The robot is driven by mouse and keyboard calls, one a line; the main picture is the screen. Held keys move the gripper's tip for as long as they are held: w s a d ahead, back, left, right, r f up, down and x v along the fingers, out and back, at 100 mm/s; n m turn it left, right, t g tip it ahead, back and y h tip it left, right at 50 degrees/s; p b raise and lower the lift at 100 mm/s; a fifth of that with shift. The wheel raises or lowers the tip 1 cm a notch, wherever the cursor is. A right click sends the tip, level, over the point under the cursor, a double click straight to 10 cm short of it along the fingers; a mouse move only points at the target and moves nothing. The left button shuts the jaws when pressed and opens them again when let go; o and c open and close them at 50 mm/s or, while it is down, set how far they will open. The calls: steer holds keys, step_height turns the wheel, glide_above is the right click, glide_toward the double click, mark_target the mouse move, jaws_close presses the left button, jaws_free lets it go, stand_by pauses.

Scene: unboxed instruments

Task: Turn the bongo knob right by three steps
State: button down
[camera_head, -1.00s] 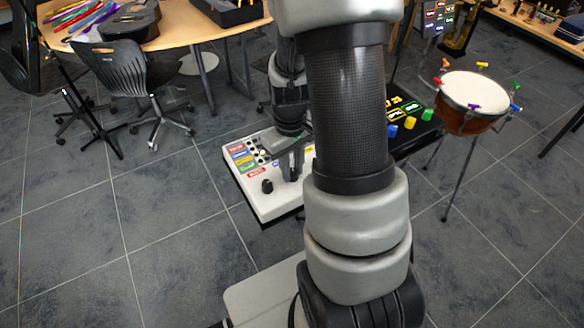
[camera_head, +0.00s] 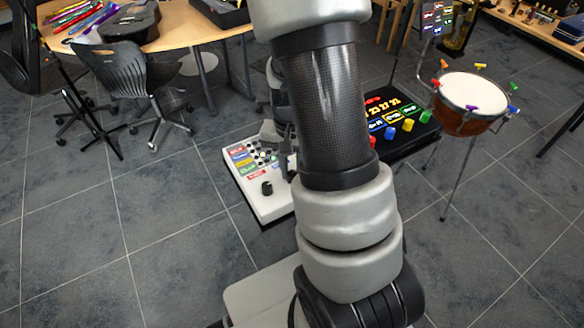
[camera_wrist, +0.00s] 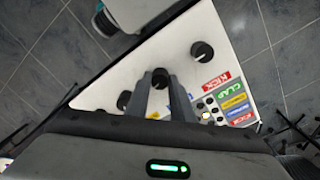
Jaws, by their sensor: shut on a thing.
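A white panel (camera_wrist: 222,45) with black knobs and coloured labels fills much of the wrist view. It also shows left of my arm in the head view (camera_head: 270,206). My gripper (camera_wrist: 161,80) has its two grey fingers around a black knob (camera_wrist: 160,75) and is shut on it. I cannot read this knob's label, so I cannot tell whether it is the bongo knob. Another dark knob (camera_wrist: 124,100) is left of the fingers.
A black panel (camera_head: 418,136) with coloured knobs stands right of my arm. A drum on a stand (camera_head: 470,92) is farther right. A black chair (camera_head: 125,75) and a wooden table (camera_head: 190,30) are at the back left. The tiled floor at the front left is clear.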

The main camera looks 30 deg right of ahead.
steer(key=shift+m, duration=0.7)
steer(key=c, duration=1.5)
jaws_free()
steer(key=shift+c, duration=0.2)
step_height(320, 180, up, 18)
steer(key=p, duration=0.3)
steer(key=shift+w+f, duration=0.2)
steer(key=shift+f, duration=0.05)
steer(key=shift+a, duration=0.15)
